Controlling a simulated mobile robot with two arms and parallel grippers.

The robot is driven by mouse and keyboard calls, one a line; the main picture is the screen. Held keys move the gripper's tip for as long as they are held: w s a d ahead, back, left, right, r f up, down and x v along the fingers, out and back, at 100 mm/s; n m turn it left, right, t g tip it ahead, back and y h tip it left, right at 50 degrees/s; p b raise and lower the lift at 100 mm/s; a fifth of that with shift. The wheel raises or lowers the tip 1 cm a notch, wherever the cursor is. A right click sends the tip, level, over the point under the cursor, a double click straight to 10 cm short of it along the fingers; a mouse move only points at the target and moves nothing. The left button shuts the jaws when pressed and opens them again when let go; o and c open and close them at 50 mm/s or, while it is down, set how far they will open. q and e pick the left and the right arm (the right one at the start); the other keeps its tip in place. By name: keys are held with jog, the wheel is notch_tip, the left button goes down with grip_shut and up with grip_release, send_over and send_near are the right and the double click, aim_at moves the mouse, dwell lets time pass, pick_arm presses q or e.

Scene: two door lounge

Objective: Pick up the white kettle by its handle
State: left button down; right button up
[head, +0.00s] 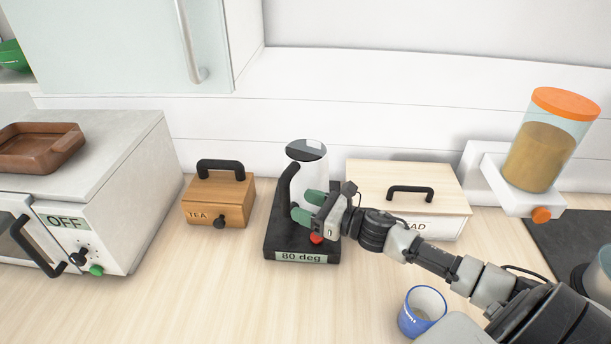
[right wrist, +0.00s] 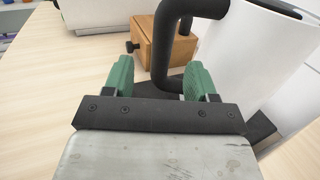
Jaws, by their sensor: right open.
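The white kettle (head: 312,171) stands upright on a black base (head: 286,243) labelled "80 deg", with a dark lid. Its black handle (head: 286,187) is on the left side of the kettle. In the right wrist view the kettle (right wrist: 262,50) fills the upper right, and its handle (right wrist: 161,55) shows between the two green fingers. My right gripper (head: 305,206) is open at the handle, in front of the kettle, and partly hides it. In the right wrist view the gripper (right wrist: 160,78) holds nothing; contact with the handle cannot be told. My left gripper is not in view.
A wooden tea box (head: 232,190) stands left of the kettle, and a bread box (head: 360,174) right of it. A blue cup (head: 408,323) is near my right arm. An oven (head: 125,200) is at left, a dispenser (head: 545,150) at right. The front left counter is clear.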

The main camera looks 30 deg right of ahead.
jog(key=p+x, duration=0.3)
jog(key=x, duration=0.4)
jog(key=shift+w+r, duration=0.1)
jog(key=shift+r, duration=0.05)
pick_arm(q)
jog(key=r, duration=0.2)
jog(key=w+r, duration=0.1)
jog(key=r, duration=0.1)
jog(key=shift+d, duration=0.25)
pick_arm(e)
jog(key=shift+w+a+f, duration=0.1)
jog(key=shift+w+f, duration=0.15)
jog(key=shift+w, duration=0.05)
jog(key=shift+c, duration=1.4)
jog(key=c, duration=0.7)
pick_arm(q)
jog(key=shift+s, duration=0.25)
pick_arm(e)
jog(key=shift+r, duration=0.15)
grip_shut()
jog(key=shift+r, duration=0.1)
